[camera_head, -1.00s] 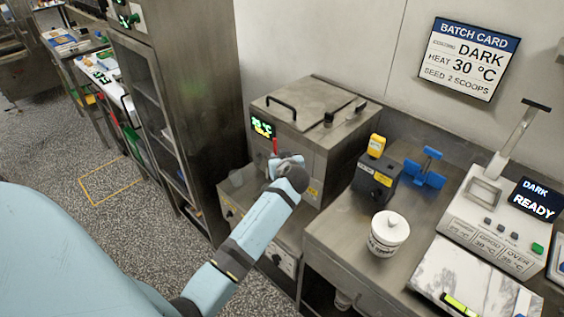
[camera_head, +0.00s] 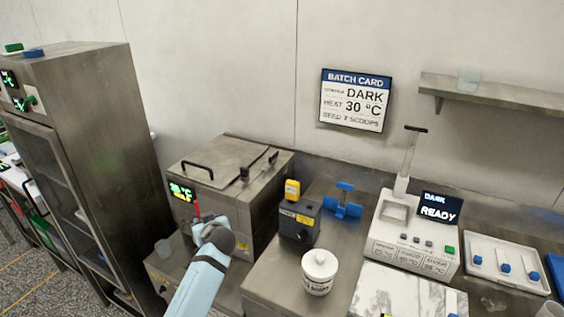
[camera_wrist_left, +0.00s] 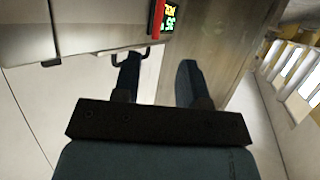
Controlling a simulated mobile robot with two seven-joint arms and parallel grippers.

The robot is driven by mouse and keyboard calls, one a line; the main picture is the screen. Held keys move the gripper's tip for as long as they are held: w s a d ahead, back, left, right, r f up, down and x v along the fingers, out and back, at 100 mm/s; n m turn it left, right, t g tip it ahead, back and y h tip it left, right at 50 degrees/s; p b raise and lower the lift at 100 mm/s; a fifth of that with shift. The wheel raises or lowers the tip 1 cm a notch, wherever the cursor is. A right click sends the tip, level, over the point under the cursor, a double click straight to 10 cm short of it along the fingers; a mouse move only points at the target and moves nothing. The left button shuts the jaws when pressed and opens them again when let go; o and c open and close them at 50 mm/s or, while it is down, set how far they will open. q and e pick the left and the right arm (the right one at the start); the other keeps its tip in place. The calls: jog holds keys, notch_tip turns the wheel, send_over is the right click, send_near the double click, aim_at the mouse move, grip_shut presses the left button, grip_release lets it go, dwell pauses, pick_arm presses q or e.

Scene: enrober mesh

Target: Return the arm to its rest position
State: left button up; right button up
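My left arm comes in from the bottom of the head view and stretches forward. Its gripper (camera_head: 207,222) is by the front of the steel tempering machine, close to a thin red handle (camera_head: 197,206). In the left wrist view the two dark fingers (camera_wrist_left: 158,78) stand apart with nothing between them. The red handle (camera_wrist_left: 157,18) shows beyond the fingertips there, beside the green and yellow display (camera_wrist_left: 171,16). In the head view the wrist hides most of the fingers. My right gripper is not in view.
The steel machine (camera_head: 225,165) stands close ahead of the left arm, with a tall cabinet (camera_head: 85,90) to its left. On the bench are a white lidded jar (camera_head: 319,273), a black box (camera_head: 299,222), a blue stand (camera_head: 343,203) and a white device (camera_head: 405,235).

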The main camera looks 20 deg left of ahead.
pick_arm(q)
jog(key=s+d+f+m+h, duration=0.4)
jog(key=s+d, duration=0.4)
jog(key=s, duration=0.2)
jog(key=s+d+f+m+t+h+p, duration=0.1)
jog(key=s+d+f+m+h, duration=0.3)
jog(key=s+d, duration=0.4)
jog(key=s+d+f+m+t+h+p, duration=0.1)
jog(key=s+d+f+m+h, duration=0.3)
jog(key=s+d, duration=0.4)
jog(key=s+m+h, duration=0.1)
jog(key=s, duration=0.3)
jog(key=shift+s+d+f+h, duration=0.2)
jog(key=shift+s+d+h, duration=0.05)
jog(key=shift+d+h, duration=0.05)
jog(key=shift+a, duration=0.1)
